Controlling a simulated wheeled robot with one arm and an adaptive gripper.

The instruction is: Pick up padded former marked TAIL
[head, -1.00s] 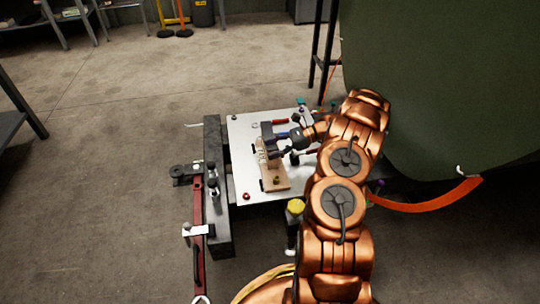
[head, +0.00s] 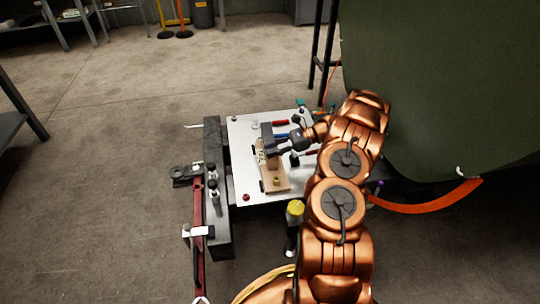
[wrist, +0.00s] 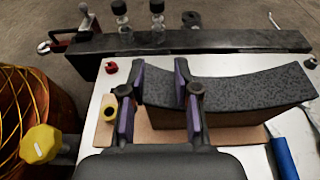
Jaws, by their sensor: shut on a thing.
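The padded former (wrist: 240,92) has a curved, speckled dark-grey pad on top of a wooden body. In the wrist view it stretches from between my fingers towards the right. My gripper (wrist: 155,82) has purple-padded fingers and is shut on its left end; the right finger hides part of it. In the head view my gripper (head: 272,151) reaches in from the right to the former (head: 266,134). The former stands over a tan wooden board (head: 276,184). A small mark shows on its left side, too small to read. I cannot tell whether it is clear of the board.
A white tabletop (head: 243,186) carries red and blue hand tools (head: 281,122). A dark beam (head: 213,150) runs along its left edge. A yellow-capped post (head: 295,208) stands near my arm.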

